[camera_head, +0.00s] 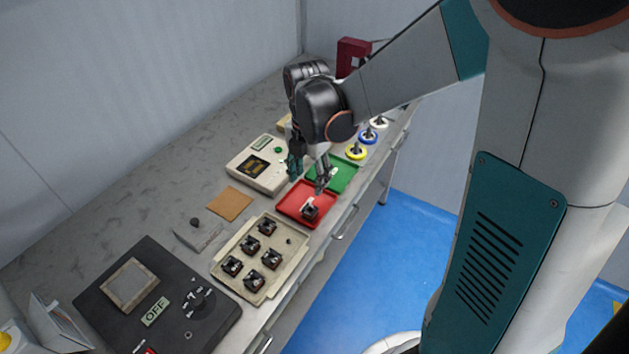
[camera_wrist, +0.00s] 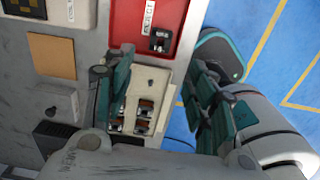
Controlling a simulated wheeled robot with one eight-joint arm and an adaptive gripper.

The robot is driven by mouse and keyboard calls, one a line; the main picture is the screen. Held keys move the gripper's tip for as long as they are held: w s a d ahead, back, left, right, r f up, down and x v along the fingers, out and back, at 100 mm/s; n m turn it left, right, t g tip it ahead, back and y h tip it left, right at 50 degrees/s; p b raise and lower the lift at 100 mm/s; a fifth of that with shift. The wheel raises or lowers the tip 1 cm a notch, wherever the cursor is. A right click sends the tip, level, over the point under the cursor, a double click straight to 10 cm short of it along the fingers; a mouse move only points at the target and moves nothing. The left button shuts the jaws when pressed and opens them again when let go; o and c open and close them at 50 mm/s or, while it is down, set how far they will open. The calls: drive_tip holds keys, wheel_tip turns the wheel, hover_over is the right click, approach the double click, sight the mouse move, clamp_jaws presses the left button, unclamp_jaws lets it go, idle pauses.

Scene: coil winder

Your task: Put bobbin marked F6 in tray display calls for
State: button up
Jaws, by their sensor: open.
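My gripper (camera_head: 309,174) is open and empty above the red and green trays. In the wrist view its two fingers (camera_wrist: 163,88) are spread wide apart. A dark bobbin (camera_head: 311,211) lies in the red tray (camera_head: 287,204), near its front edge; the wrist view shows this bobbin too (camera_wrist: 159,40). A white label sits in the red tray, its text not clearly readable. The green tray (camera_head: 346,175) is beside it, partly hidden by my gripper. Several dark bobbins stand in the cream tray (camera_head: 286,276). The cream tester (camera_head: 243,163) has a display, too small to read. No F6 mark is legible.
A black panel (camera_head: 120,297) marked OFF lies at the bench's near left. A brown pad (camera_head: 230,201) and a small grey block with a knob (camera_head: 198,233) are on the bench. Yellow, blue and white spools (camera_head: 357,152) stand beyond the green tray. The bench's front edge is close to the trays.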

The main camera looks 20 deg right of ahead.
drive_tip(key=s+r+m+t, duration=0.3)
drive_tip(key=s+r+m, duration=0.3)
drive_tip(key=m, duration=0.6)
drive_tip(key=s+r+m+t, duration=0.4)
drive_tip(key=s+r+m, duration=0.2)
drive_tip(key=m, duration=0.7)
drive_tip(key=s, duration=0.2)
drive_tip(key=shift+s, duration=0.4)
